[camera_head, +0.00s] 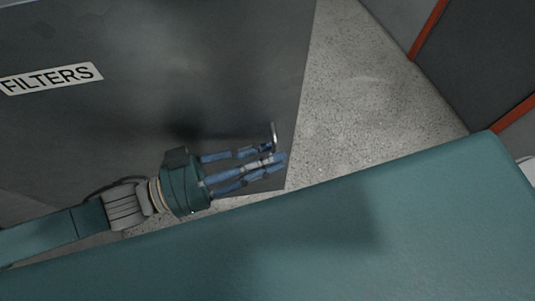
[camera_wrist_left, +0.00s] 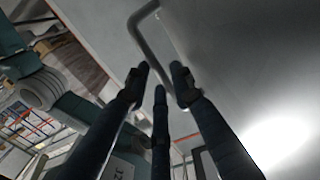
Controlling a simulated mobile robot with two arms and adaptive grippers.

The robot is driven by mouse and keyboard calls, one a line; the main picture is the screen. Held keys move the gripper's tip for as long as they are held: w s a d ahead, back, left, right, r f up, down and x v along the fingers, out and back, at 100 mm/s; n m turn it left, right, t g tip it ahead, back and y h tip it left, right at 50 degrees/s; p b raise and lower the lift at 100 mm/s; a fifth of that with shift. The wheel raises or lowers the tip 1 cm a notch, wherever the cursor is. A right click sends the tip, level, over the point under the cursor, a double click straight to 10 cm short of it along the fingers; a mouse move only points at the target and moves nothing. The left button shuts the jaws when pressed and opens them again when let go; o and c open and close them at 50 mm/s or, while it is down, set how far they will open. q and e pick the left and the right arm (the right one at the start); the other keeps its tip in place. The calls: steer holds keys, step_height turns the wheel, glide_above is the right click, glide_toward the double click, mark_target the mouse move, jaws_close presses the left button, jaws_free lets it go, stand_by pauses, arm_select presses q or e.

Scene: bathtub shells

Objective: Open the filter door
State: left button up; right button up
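The filter door (camera_head: 200,60) is a large dark grey panel with a white "FILTERS" label (camera_head: 52,78), at the upper left of the head view. A small curved metal handle (camera_head: 274,136) sits near its right edge. My left gripper (camera_head: 268,157) is at the handle, its blue fingers pointing right. In the left wrist view, the bent handle bar (camera_wrist_left: 146,42) runs down toward the spread fingertips (camera_wrist_left: 160,76) of my left gripper. The fingers are open, with the bar's lower part between them. I cannot tell whether they touch it. My right gripper is not in view.
My teal body fills the bottom of the head view. Bare speckled floor (camera_head: 360,100) lies right of the door. Dark panels with orange edges (camera_head: 480,60) stand at the upper right. Shelving-like structures (camera_wrist_left: 30,125) show at the left wrist view's left.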

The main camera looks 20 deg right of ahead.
arm_select(q)
steer(key=shift+f, duration=0.1)
stand_by(0.3)
steer(key=a, duration=1.2)
steer(key=shift+s, duration=0.35)
